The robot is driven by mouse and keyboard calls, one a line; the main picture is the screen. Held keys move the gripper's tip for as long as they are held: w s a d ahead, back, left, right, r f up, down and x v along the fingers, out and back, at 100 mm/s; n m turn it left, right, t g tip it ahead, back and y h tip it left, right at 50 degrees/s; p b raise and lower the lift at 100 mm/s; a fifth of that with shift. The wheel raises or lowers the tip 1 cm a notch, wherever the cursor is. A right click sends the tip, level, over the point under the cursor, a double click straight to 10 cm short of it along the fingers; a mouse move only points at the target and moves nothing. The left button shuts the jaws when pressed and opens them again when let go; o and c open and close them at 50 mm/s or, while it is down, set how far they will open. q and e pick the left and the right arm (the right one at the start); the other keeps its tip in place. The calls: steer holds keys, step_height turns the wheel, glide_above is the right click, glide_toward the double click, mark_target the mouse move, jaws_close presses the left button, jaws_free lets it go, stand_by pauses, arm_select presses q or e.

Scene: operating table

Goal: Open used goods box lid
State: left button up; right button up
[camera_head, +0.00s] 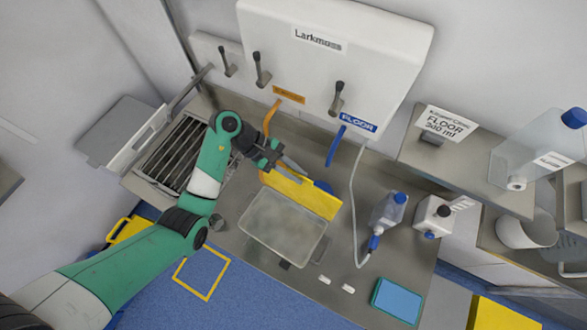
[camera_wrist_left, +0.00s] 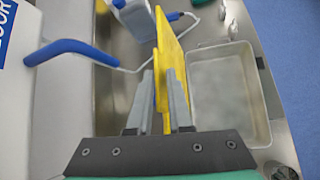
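The yellow lid (camera_head: 305,196) stands tilted up along the back edge of the open metal box (camera_head: 283,228). The box is a shallow grey pan that looks empty. My left gripper (camera_head: 283,160) is at the lid's upper left end. In the left wrist view, the lid (camera_wrist_left: 176,62) passes between the two fingers of my left gripper (camera_wrist_left: 160,98). A gap shows between one finger and the lid; the other finger is close against it. The box (camera_wrist_left: 228,92) lies to the right there. My right gripper is not in view.
A bottle with a blue cap (camera_head: 388,211) and a small white container (camera_head: 432,215) stand right of the box. A blue hose (camera_head: 336,146) hangs behind the lid. A blue pad (camera_head: 398,299) lies at the front right. A slatted rack (camera_head: 178,158) is at the left.

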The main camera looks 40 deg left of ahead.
arm_select(q)
steer(key=o, duration=0.3)
steer(key=shift+d+f, duration=0.1)
steer(key=shift+d, duration=0.1)
steer(key=shift+o, duration=0.2)
steer(key=shift+a, duration=0.1)
steer(key=p+v, duration=0.5)
steer(key=v, duration=0.6)
steer(key=shift+s+a+r, duration=0.15)
steer(key=shift+a+r, duration=0.05)
steer(key=shift+r, duration=0.05)
steer(key=shift+d, duration=0.1)
